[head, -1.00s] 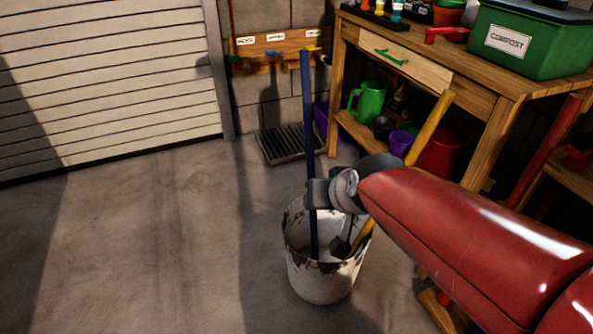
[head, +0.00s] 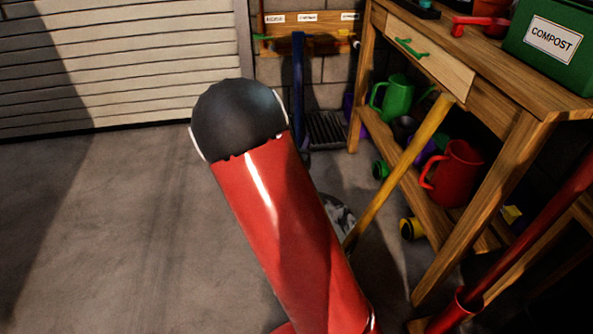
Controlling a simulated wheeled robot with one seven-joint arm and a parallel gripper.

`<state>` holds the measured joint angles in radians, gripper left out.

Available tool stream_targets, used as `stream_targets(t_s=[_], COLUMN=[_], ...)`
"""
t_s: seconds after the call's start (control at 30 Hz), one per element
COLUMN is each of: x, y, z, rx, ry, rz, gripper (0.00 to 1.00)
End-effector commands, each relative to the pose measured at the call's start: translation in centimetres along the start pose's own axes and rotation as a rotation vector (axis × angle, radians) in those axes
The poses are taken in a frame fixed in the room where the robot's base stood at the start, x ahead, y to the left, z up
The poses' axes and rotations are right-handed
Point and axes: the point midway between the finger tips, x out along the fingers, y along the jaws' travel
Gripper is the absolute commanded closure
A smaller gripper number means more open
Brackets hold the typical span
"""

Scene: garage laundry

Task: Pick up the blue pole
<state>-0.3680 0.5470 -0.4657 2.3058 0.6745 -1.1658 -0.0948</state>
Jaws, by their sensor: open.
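The blue pole (head: 298,90) stands nearly upright left of the workbench, and its upper part shows. Its lower part is hidden behind my red arm. The worn white bucket (head: 338,212) is mostly hidden by my arm too, with only a piece of its right side showing. My gripper is not visible, as my arm's dark joint and red link cover the middle of the view. I cannot tell whether it touches the pole.
A yellow handle (head: 405,165) leans from the bucket toward the wooden workbench (head: 490,85). A red pole (head: 530,235) stands at the right. A green compost box (head: 555,42) sits on the bench. The floor at left is clear.

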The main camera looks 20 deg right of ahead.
Motion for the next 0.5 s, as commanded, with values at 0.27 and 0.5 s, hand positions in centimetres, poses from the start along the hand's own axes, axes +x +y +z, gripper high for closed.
stream_targets(t_s=[0.27, 0.5], x=[3.5, 6.5], y=[0.1, 0.1], z=[0.3, 0.3], rx=[-0.001, 0.001], ry=[-0.002, -0.002], rz=[-0.001, -0.002], gripper=[0.51, 0.51])
